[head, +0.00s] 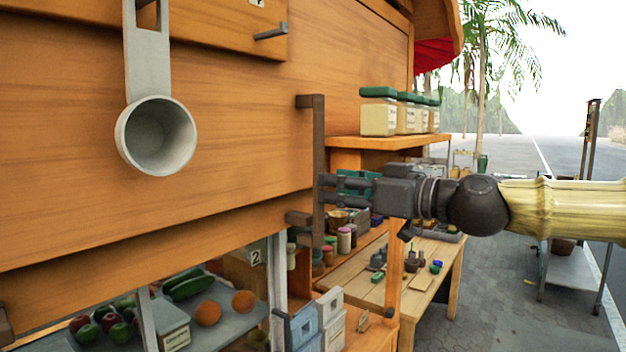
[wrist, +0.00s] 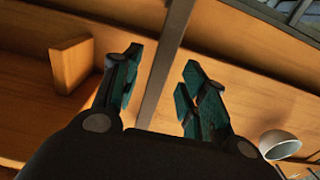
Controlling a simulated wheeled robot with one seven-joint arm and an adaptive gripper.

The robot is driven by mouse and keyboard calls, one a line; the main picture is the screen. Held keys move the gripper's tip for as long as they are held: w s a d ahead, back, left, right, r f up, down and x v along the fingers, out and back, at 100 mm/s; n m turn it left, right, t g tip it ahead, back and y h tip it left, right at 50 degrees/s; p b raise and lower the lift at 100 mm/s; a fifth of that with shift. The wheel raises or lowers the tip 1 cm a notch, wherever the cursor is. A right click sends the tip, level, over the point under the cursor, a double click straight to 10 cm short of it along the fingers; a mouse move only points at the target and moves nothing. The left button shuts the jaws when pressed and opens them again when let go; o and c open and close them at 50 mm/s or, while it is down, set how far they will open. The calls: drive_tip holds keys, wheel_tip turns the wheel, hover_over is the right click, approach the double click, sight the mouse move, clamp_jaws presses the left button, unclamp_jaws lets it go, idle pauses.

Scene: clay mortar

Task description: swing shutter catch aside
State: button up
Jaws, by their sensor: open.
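The shutter catch (head: 318,150) looks like a dark brown upright bar with short arms at its top and bottom, at the right edge of the orange wooden shutter (head: 230,150). My gripper (head: 327,189) reaches in from the right at the bar's lower half. In the wrist view, my gripper (wrist: 162,60) is open, with one dark green finger pad on each side of the bar (wrist: 168,60). Nothing is gripped. I cannot tell whether either finger touches the bar.
A pale grey cup on a flat handle (head: 158,136) hangs in front of the shutter at left. Green-lidded boxes (head: 378,115) stand on a shelf right of the catch. Fruit trays (head: 205,305) and a wooden table (head: 440,262) lie below. Open pavement is at the right.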

drive_tip(key=shift+p+x, duration=0.7)
drive_tip(key=shift+x, duration=1.55)
drive_tip(key=shift+a, duration=0.1)
clamp_jaws()
